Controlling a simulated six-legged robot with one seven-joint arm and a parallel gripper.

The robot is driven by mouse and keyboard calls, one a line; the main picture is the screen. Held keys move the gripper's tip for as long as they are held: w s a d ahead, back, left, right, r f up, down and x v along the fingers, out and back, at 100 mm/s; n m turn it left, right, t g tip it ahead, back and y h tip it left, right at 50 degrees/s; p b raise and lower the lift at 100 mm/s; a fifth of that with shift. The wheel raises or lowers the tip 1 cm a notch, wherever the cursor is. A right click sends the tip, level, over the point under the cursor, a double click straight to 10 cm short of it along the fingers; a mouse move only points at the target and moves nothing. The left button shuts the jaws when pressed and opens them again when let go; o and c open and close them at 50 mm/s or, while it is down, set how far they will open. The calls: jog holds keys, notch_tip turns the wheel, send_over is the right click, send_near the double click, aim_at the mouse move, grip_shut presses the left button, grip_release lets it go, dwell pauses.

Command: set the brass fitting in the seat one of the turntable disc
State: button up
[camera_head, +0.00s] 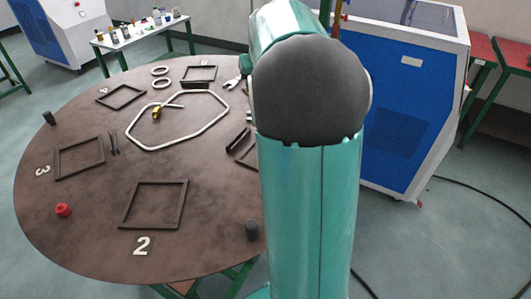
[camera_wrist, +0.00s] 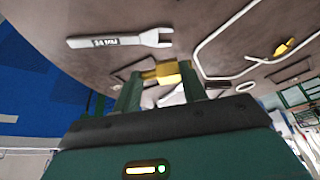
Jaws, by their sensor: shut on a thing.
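A brass fitting (camera_wrist: 168,71) is held between the two green fingers of my gripper (camera_wrist: 162,82) in the wrist view. The gripper is shut on it, with the turntable disc's surface behind. The brown turntable disc (camera_head: 110,232) fills the left of the head view, with square dark frames as seats on it. A dark frame (camera_head: 236,142) at its right edge is partly hidden behind my arm. I see no number one, so I cannot tell whether this is seat one. My gripper is hidden in the head view.
A bent white pipe (camera_head: 215,124) with another brass piece (camera_head: 157,112) lies on the disc. A spanner (camera_wrist: 120,40) lies near my gripper in the wrist view. A red knob (camera_head: 62,209) stands at the disc's left. A blue and white cabinet (camera_head: 415,100) stands at right.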

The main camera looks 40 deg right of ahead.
jog(key=shift+w, duration=0.45)
jog(key=shift+s+a+r, duration=0.1)
jog(key=shift+s+r, duration=0.05)
jog(key=shift+s, duration=0.15)
jog(key=s+a+f, duration=0.1)
jog(key=s+f, duration=0.2)
jog(key=s, duration=0.1)
jog(key=s+a+f, duration=0.2)
jog(key=s+f, duration=0.1)
jog(key=s+a+f, duration=0.1)
jog(key=s+f, duration=0.2)
jog(key=s, duration=0.1)
jog(key=shift+s+a, duration=0.2)
jog(key=shift+s, duration=0.1)
jog(key=shift+s+a+f, duration=0.1)
jog(key=shift+s+f, duration=0.05)
jog(key=shift+s, duration=0.15)
jog(key=shift+s+f, duration=0.15)
jog(key=shift+f, duration=0.1)
notch_tip(320, 180, down, 4)
jog(key=shift+s+a+r, duration=0.1)
jog(key=shift+s+r, duration=0.05)
jog(key=shift+r, duration=0.1)
jog(key=o, duration=1.1)
